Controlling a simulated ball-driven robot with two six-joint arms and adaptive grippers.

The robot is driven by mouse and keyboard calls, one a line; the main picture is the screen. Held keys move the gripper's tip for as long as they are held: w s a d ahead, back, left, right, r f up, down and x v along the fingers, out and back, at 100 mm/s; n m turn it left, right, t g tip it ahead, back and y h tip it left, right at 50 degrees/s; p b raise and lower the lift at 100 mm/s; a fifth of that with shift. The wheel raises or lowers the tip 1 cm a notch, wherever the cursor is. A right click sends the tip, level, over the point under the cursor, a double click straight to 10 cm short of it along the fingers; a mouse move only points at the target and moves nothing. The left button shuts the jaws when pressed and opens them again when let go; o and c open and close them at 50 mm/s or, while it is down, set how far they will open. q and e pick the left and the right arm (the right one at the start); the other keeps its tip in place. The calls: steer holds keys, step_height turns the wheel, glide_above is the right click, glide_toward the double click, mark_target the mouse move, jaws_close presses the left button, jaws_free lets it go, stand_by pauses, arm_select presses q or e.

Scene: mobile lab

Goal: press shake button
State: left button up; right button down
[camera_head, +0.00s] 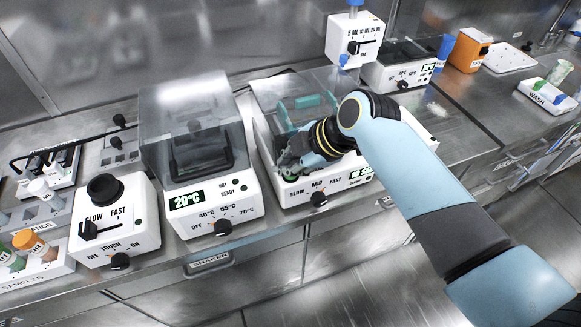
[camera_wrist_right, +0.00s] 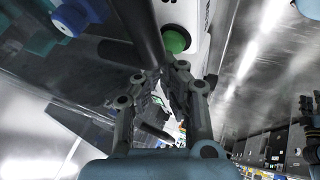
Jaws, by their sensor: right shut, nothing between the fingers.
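The shaker (camera_head: 345,183) is a white box with a clear lid, a SLOW/MID/FAST knob (camera_head: 319,198) and a small green display on its front. A round green button (camera_wrist_right: 176,40) sits on its white front panel in the right wrist view. The button also shows in the head view (camera_head: 290,177), partly hidden by my right gripper. My right gripper (camera_head: 287,160) is shut and empty at the shaker's front left. In the wrist view its fingertips (camera_wrist_right: 160,74) are close below the button; I cannot tell whether they touch it. My left gripper is not in view.
A heater with a clear lid and a 20°C display (camera_head: 187,200) stands left of the shaker. A vortex mixer (camera_head: 115,222) and tube racks stand further left. A dosing unit (camera_head: 354,40), an orange box (camera_head: 468,50) and a wash rack (camera_head: 548,96) are at the right.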

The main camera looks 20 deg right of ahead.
steer(key=shift+r, duration=0.25)
step_height(320, 180, up, 5)
steer(key=p, duration=0.5)
steer(key=shift+r, duration=0.1)
stand_by(0.7)
